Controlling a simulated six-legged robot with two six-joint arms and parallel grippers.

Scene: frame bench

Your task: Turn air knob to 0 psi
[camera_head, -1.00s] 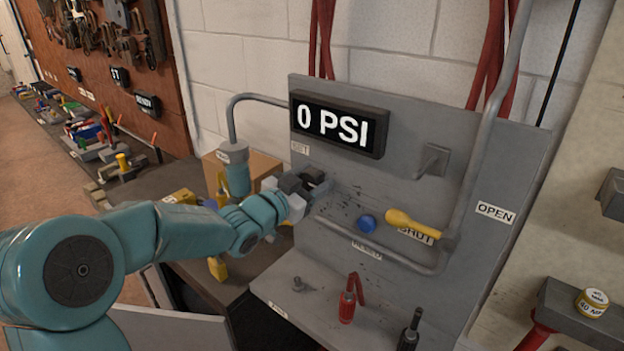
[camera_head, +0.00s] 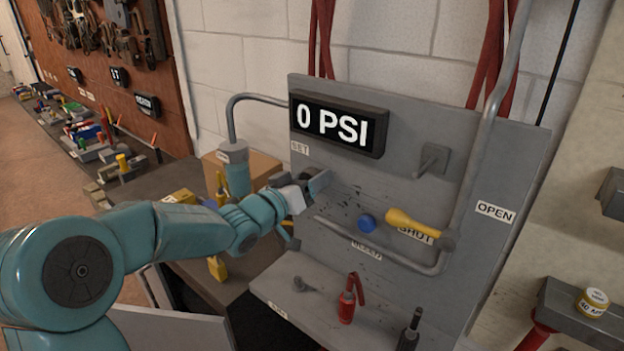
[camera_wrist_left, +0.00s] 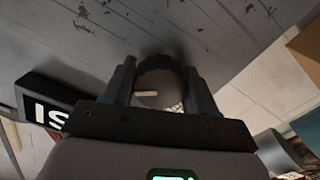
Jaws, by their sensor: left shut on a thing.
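The pressure display (camera_head: 338,124) on the grey panel reads 0 PSI. Part of the display also shows upside down in the left wrist view (camera_wrist_left: 45,112). My left gripper (camera_head: 316,184) is at the panel below the display, beside the SET label (camera_head: 300,148). In the left wrist view its two fingers (camera_wrist_left: 160,82) are on either side of a round dark knob (camera_wrist_left: 158,72) and shut on it. A light mark shows on the knob's face. In the head view the gripper mostly hides the knob. My right gripper is not in view.
A yellow-handled lever (camera_head: 410,222) points left near the SHUT label, with a blue round part (camera_head: 367,221) beside it. A grey pipe (camera_head: 480,150) runs along the panel. A red tool (camera_head: 347,303) stands on the lower shelf. A cardboard box (camera_head: 262,168) is behind my arm.

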